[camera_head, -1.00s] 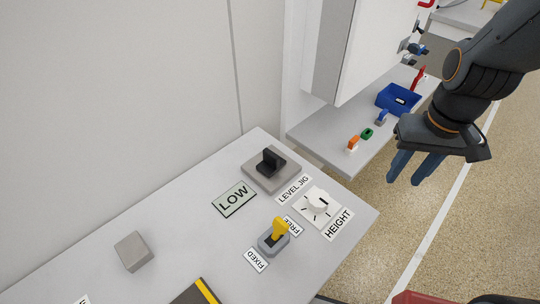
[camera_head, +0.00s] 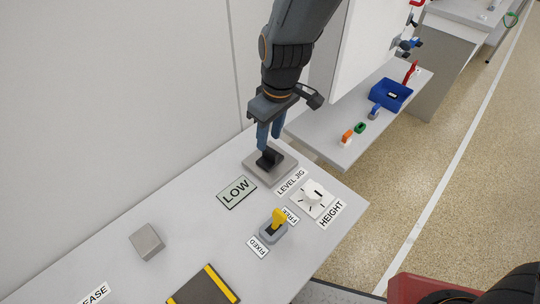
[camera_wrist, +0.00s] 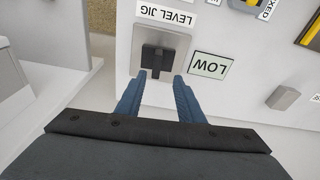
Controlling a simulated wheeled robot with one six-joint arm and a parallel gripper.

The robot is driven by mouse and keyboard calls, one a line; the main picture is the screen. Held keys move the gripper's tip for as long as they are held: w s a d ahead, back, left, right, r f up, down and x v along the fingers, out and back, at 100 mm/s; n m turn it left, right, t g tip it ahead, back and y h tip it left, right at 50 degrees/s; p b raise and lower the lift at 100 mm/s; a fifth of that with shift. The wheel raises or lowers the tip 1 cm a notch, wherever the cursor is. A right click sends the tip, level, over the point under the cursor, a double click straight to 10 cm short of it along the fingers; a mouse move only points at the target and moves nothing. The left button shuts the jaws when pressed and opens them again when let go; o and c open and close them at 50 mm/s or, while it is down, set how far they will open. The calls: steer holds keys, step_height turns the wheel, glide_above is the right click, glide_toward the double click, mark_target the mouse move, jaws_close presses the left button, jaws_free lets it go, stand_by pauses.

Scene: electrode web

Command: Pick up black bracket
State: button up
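The black bracket (camera_head: 268,158) sits on the square grey plate of the level jig (camera_head: 284,172) at the far end of the table. It also shows in the wrist view (camera_wrist: 154,60), upright on the jig plate (camera_wrist: 176,45). My gripper (camera_head: 268,146) is over the bracket, pointing down. In the wrist view, my gripper (camera_wrist: 160,76) has its two blue fingers apart, with their tips at the near edge of the bracket, one toward each side. Nothing is held. I cannot tell whether the fingertips touch the bracket.
A LOW sign (camera_head: 236,192) lies beside the jig. A white height knob (camera_head: 313,195) and a yellow-handled FIXED/FREE lever (camera_head: 278,220) stand nearby. A grey block (camera_head: 147,241) is at the left. A lower shelf (camera_head: 326,145) holds a blue bin (camera_head: 391,97) and small coloured parts.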

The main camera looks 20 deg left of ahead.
mark_target(270, 149)
steer(key=f, duration=0.2)
steer(key=f+p, duration=0.2)
steer(key=f, duration=0.1)
steer(key=shift+w+d+f, duration=0.1)
steer(key=shift+w+f, duration=0.3)
steer(key=shift+f, duration=0.45)
jaws_close()
